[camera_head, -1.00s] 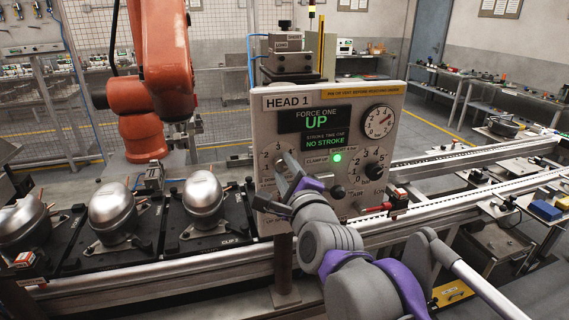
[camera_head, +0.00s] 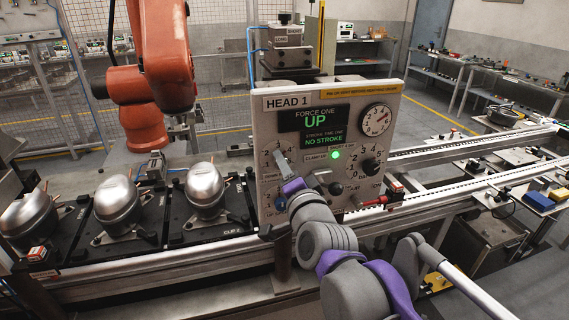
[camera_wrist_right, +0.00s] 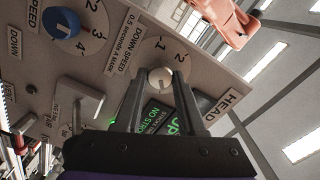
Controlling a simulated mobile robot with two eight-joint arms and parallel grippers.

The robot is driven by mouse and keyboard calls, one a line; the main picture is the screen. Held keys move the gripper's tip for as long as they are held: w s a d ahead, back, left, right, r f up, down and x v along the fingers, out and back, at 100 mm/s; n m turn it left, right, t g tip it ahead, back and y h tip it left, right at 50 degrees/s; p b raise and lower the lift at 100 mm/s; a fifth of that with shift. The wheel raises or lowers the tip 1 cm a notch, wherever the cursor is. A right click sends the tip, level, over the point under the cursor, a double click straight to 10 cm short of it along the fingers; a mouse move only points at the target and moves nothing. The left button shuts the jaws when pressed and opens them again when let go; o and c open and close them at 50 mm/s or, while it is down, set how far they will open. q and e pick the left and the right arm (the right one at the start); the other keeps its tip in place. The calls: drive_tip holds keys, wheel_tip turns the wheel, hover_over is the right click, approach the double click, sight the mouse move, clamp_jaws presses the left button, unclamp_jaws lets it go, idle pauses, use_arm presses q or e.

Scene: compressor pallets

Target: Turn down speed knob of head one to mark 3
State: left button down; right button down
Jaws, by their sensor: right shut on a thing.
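The HEAD 1 control panel (camera_head: 325,112) faces me, with a green UP display. Its left dial (camera_head: 268,157) has DOWN SPEED lettering beneath it. In the right wrist view, the DOWN SPEED label (camera_wrist_right: 130,48) lies beside this dial. My right gripper (camera_head: 280,160) reaches the dial from the front. In the wrist view its fingers are shut on a pale round knob (camera_wrist_right: 160,78), the speed knob. The numbers 1 and 2 show around it; fingers hide part of the scale. I cannot tell which mark the knob points to. My left gripper is not in view.
A blue knob (camera_wrist_right: 62,24) on another dial is near the held knob. A black knob (camera_head: 370,167) and a round gauge (camera_head: 376,120) are on the panel's right. Silver compressors (camera_head: 117,200) stand on pallets at left. Conveyor rails (camera_head: 470,147) run right behind the panel.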

drive_tip(key=shift+a+n, duration=0.1)
drive_tip(key=shift+n, duration=4.4)
drive_tip(key=c, duration=0.5)
unclamp_jaws()
drive_tip(key=shift+s, duration=0.15)
drive_tip(key=b+v, duration=0.1)
drive_tip(key=v, duration=0.9)
drive_tip(key=shift+s, duration=0.3)
